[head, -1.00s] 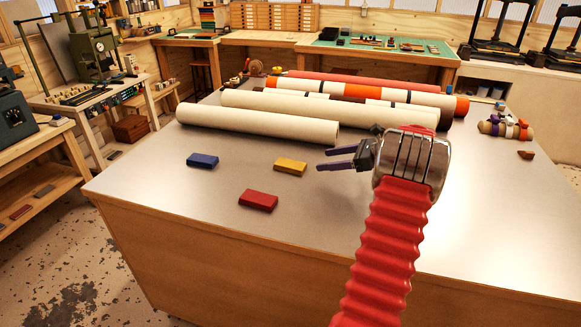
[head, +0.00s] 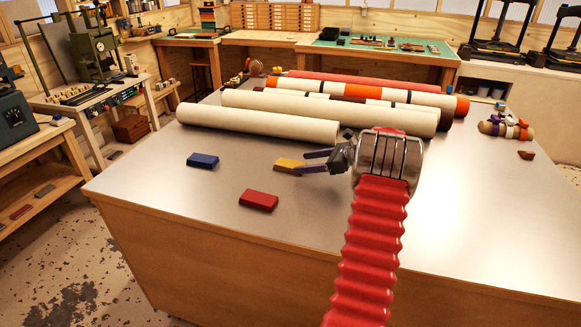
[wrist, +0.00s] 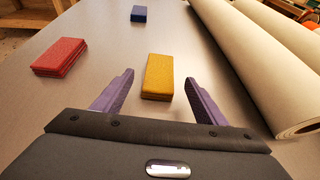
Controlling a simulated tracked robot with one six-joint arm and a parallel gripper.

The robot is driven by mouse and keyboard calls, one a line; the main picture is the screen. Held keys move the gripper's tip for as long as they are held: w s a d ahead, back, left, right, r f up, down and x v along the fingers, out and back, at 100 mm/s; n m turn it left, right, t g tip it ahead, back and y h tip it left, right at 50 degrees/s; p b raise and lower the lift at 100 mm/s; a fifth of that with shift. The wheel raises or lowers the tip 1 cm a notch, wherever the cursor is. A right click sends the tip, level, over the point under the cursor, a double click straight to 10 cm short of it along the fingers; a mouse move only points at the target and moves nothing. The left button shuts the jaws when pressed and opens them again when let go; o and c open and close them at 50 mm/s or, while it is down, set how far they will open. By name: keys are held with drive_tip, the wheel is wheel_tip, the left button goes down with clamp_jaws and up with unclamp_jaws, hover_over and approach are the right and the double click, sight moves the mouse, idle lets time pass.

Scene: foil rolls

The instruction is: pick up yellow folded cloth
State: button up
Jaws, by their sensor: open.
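The yellow folded cloth (head: 285,164) is a small flat block on the grey tabletop, partly hidden by my gripper in the head view. In the wrist view the yellow cloth (wrist: 158,76) lies with its near end between my two purple fingers. My gripper (head: 303,161) is open, with a finger on each side of the cloth and a gap to each. In the wrist view my gripper (wrist: 158,78) holds nothing. I cannot tell how high the fingers are above the table.
A red folded block (head: 259,200) lies in front and a blue one (head: 202,160) to the left. A cream roll (head: 257,123) lies behind the cloth, with more rolls (head: 330,107) beyond. The tabletop (head: 165,190) is clear at the front left.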

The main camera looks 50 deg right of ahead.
sight(294, 164)
drive_tip(key=shift+x, duration=2.6)
drive_tip(key=shift+c, duration=0.5)
drive_tip(key=c, duration=1)
